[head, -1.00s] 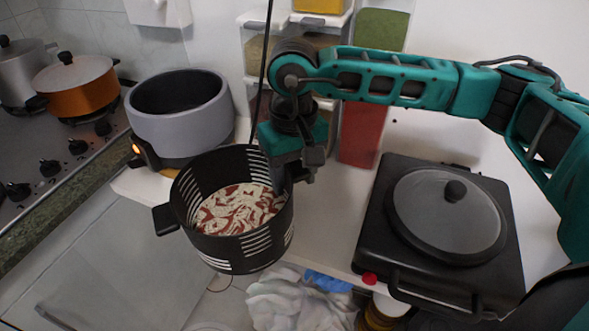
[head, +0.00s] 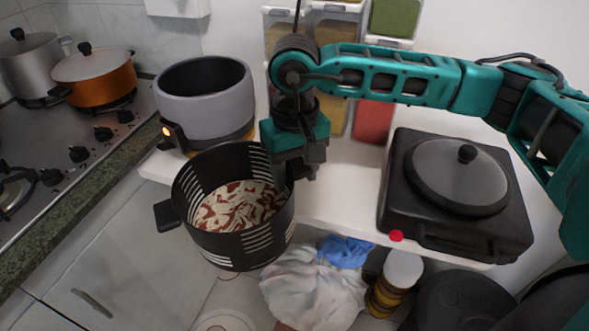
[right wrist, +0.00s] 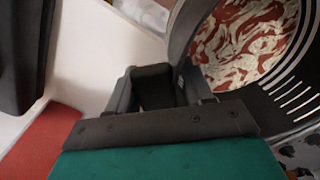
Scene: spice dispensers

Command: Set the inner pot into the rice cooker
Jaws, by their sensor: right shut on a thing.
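The inner pot (head: 278,226) is a black, slotted, round pot with a side handle and red-and-white contents inside. My right gripper (head: 298,170) is shut on its right rim and holds it upright, over the gap in front of the counter. The pot's wall also shows at the right of the right wrist view (right wrist: 296,75), beside the gripper's fingers (right wrist: 165,88). The rice cooker (head: 207,112) is a grey round body with a dark, open, empty-looking cavity and an orange light. It stands on the counter just behind the pot. My left gripper is not in view.
A black cooker with a glass lid (head: 460,180) stands on the white counter (head: 345,200) at right. Spice dispensers (head: 372,118) line the wall. A stove (head: 75,150) with pots is at left. A white bag (head: 312,285) and a jar (head: 396,280) are below.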

